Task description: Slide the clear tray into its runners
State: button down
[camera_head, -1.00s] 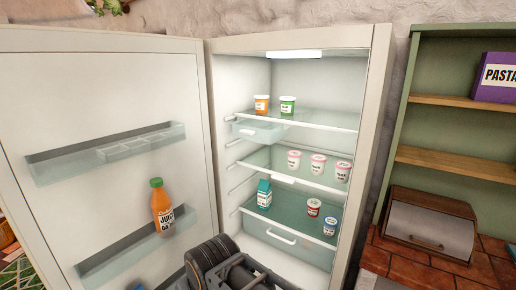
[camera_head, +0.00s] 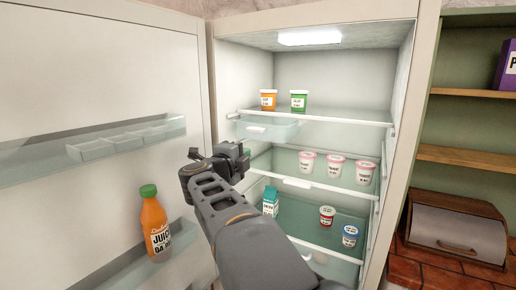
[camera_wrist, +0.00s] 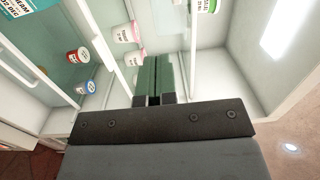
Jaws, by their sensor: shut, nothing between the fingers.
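The clear tray (camera_head: 280,132) hangs level below the left part of the fridge's top shelf. It has a pale handle on its front, and its front shows near the shelf's front edge. I cannot tell how far it sits in its runners, which are mostly hidden. My gripper (camera_head: 246,152) is in front of the fridge opening, just below and left of the tray's front, seemingly apart from it. In the wrist view, the two dark green fingers (camera_wrist: 152,75) are together with nothing held between them.
An orange tub (camera_head: 268,100) and a green tub (camera_head: 299,101) stand on the top shelf. Several pink-lidded cups (camera_head: 335,167) stand on the middle shelf. A carton (camera_head: 270,201) stands lower. The open door (camera_head: 90,95) is at left with a juice bottle (camera_head: 155,225).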

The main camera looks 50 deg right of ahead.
aim_at(271, 141)
jog(key=shift+m+g, duration=0.6)
jog(key=shift+g, duration=0.1)
jog(key=p+x, duration=0.3)
jog(key=x, duration=1.1)
jog(key=shift+d+f, duration=0.15)
jog(key=shift+d, duration=0.1)
